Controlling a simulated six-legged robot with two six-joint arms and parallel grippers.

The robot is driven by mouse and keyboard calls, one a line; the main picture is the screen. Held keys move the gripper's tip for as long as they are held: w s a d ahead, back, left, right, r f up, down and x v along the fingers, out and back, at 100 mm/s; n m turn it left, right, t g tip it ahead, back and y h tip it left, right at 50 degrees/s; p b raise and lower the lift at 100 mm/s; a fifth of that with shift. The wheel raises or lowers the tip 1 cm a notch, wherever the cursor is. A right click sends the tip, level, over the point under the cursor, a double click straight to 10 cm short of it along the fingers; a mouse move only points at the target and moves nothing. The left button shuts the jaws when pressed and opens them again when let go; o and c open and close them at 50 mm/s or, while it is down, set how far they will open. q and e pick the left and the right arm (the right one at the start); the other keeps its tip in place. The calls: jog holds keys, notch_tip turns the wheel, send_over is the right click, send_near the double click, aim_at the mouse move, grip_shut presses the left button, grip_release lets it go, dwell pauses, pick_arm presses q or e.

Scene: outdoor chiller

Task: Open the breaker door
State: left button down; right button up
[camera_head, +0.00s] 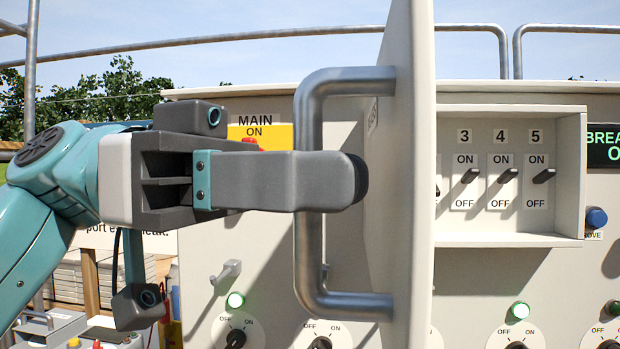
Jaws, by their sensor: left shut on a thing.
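The breaker door (403,160) stands swung out from the panel, seen nearly edge-on. Its metal handle (310,258) is a vertical bar on the door's left-facing side. My left gripper (335,182) comes in from the left and is shut on the handle's upright bar, around its middle. The farther finger is mostly hidden. Behind the door the breaker box (510,223) is exposed, with switches marked 3, 4 and 5 (500,182). The door hides the box's left part. My right gripper is not in view.
The control panel (530,270) has round OFF/ON knobs and green lamps along the bottom, and a blue button (596,217) at right. A yellow MAIN ON label (262,131) is behind my gripper. Metal railings (200,40) run behind.

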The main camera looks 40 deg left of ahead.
pick_arm(q)
jog(key=shift+s+a+r, duration=0.1)
jog(key=shift+s+a, duration=0.05)
jog(key=shift+a, duration=0.15)
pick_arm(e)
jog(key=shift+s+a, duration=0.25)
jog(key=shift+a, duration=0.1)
pick_arm(q)
jog(key=c, duration=1.2)
grip_release()
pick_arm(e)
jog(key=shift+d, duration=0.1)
